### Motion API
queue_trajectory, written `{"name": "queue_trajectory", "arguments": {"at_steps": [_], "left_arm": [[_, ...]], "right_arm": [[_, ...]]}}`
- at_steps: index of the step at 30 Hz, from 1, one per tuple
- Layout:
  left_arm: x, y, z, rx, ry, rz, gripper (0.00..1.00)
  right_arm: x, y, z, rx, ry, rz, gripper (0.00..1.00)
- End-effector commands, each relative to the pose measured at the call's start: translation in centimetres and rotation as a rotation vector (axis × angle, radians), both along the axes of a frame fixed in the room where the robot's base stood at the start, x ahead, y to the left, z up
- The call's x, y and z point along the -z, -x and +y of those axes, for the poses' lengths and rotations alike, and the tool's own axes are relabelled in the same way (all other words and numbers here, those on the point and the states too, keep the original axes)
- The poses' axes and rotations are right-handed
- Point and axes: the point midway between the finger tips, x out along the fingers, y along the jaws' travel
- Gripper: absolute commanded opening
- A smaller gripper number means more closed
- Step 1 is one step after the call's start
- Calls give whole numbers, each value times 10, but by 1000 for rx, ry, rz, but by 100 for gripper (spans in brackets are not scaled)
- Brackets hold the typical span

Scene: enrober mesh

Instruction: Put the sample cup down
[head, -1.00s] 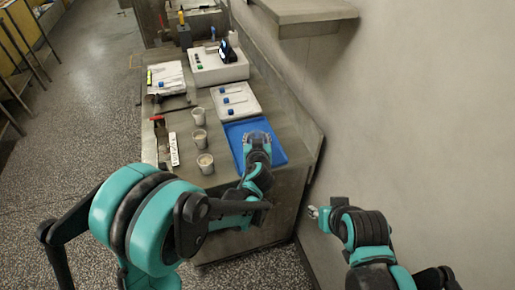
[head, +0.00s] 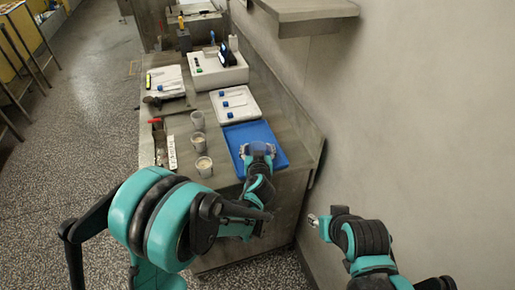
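Three small pale sample cups stand upright in a row on the counter: a far one (head: 197,120), a middle one (head: 199,142) and a near one (head: 204,167). A blue tray (head: 272,139) lies to their right. My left gripper (head: 258,149) is over the tray's near part, right of the near cup and apart from it. Something pale and see-through shows at its fingertips; I cannot tell whether it is a cup or the fingers themselves. My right gripper (head: 313,220) is off the counter by the wall, small in view, with no cup seen at it.
A white board (head: 236,105) with blue-capped items lies behind the tray. A white instrument box (head: 217,70) stands farther back. A labelled strip (head: 172,152) lies left of the cups. The wall bounds the right side, with a shelf (head: 305,10) above.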

Motion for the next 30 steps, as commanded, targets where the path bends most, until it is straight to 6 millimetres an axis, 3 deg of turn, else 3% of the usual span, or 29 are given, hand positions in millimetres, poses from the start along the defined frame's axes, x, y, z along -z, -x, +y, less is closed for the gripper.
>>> {"name": "queue_trajectory", "arguments": {"at_steps": [8, 21, 30], "left_arm": [[-5, 0, 0, 0, 0, 0, 66], [-35, 84, -2, 3, 0, 1, 66], [-43, 113, -2, 1, 0, 0, 66]], "right_arm": [[-5, 0, 0, 0, 0, 0, 40], [-30, 0, 0, 0, 0, 0, 40], [-36, 0, 0, 0, 0, 0, 40]]}}
